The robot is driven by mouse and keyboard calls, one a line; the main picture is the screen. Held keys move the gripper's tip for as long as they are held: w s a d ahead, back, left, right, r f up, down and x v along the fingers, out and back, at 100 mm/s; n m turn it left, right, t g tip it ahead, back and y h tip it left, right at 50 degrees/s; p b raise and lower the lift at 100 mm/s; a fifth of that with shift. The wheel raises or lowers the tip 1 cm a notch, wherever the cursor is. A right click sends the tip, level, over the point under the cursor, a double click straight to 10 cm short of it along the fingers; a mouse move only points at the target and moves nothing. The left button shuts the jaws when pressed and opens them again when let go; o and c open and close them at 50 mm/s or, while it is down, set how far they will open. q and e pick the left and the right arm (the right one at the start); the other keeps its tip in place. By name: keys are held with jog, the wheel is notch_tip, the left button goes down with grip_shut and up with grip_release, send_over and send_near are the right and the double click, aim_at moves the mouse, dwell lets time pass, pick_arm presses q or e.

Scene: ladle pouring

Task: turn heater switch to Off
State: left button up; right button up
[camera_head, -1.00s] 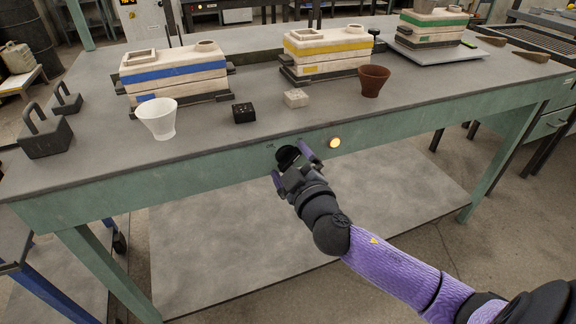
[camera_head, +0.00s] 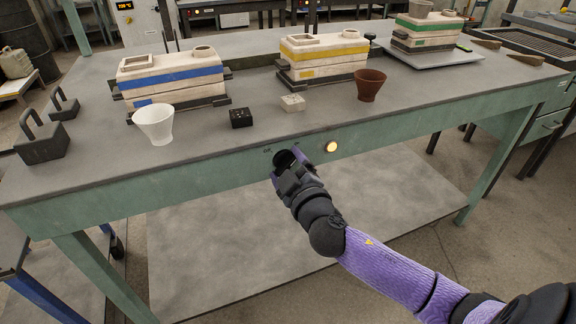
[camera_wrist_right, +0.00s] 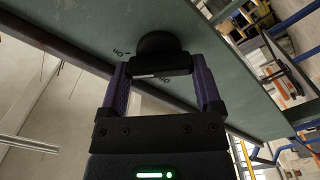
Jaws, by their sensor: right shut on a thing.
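The heater switch is a round black knob (camera_head: 285,158) on the green front edge of the table. It also shows in the right wrist view (camera_wrist_right: 157,45), with small printed labels beside it; one seems to read "On", the other is hard to read. My right gripper (camera_head: 293,160) is at the knob. In the right wrist view its two purple fingers (camera_wrist_right: 162,72) stand either side of the knob's black grip and are shut on it. The knob's exact angle is hard to tell. A round lamp (camera_head: 331,147) right of the knob glows yellow. My left gripper is out of view.
On the tabletop (camera_head: 200,155) stand a white cup (camera_head: 154,124), a brown cup (camera_head: 370,85), a black block (camera_head: 241,118), a pale block (camera_head: 292,103) and stacked moulds with blue (camera_head: 170,76), yellow (camera_head: 322,52) and green (camera_head: 428,28) bands. Space before the table's front is clear.

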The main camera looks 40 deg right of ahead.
jog(key=n+p, duration=0.1)
jog(key=n, duration=0.2)
jog(key=shift+n+p, duration=0.35)
jog(key=shift+n, duration=0.05)
jog(key=n+p, duration=0.1)
jog(key=n, duration=0.2)
jog(key=shift+a+f+n, duration=0.1)
jog(key=shift+n, duration=0.2)
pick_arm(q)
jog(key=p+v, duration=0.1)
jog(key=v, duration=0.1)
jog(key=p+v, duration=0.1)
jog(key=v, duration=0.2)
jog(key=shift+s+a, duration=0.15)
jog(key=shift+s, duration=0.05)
pick_arm(e)
jog(key=n, duration=1)
jog(key=shift+f, duration=0.3)
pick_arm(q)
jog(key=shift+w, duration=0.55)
pick_arm(e)
jog(key=o, duration=1)
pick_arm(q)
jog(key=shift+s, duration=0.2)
pick_arm(e)
jog(key=shift+o, duration=0.2)
